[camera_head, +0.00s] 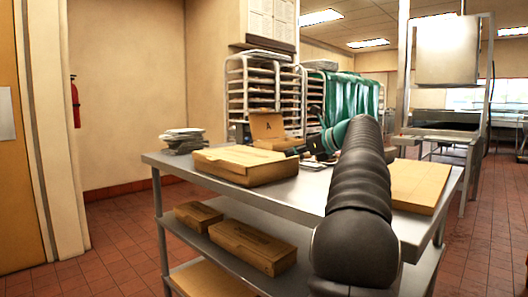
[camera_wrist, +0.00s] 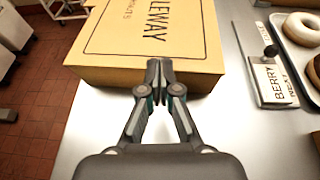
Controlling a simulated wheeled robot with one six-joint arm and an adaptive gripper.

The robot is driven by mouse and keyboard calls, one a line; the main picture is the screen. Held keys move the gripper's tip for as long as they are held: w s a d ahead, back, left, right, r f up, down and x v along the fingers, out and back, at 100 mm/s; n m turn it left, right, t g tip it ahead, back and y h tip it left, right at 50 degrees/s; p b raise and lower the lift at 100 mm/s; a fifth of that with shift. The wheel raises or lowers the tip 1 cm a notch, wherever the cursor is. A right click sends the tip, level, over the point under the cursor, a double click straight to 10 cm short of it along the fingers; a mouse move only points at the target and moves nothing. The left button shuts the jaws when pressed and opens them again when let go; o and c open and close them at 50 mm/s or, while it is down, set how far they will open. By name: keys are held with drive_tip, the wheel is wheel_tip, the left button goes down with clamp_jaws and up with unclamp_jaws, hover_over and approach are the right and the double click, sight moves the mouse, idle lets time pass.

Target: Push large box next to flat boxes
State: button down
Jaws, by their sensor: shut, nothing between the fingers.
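A large tan cardboard box (camera_head: 245,165) lies on the left half of the steel table in the head view. A tan box with dark lettering (camera_wrist: 150,40) fills the top of the wrist view, seemingly this same large box. My gripper (camera_wrist: 160,66) is shut and empty, its fingertips at the box's near side; I cannot tell whether they touch it. Flat yellow-tan boxes (camera_head: 417,186) lie on the table's right side, partly behind my arm.
The steel table (camera_head: 310,192) has lower shelves with cardboard boxes (camera_head: 253,246). An open box (camera_head: 268,128) and stacked plates (camera_head: 183,138) stand toward the back. In the wrist view, a label card (camera_wrist: 272,82) and a donut tray (camera_wrist: 300,48) are at right.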

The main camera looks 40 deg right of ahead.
sight(262, 156)
drive_tip(key=w, duration=0.4)
drive_tip(key=w+a, duration=0.1)
drive_tip(key=w, duration=0.3)
drive_tip(key=w+p, duration=0.1)
drive_tip(key=w, duration=0.2)
drive_tip(key=shift+w+a, duration=0.4)
drive_tip(key=shift+w+f, duration=0.1)
drive_tip(key=shift+f, duration=0.7)
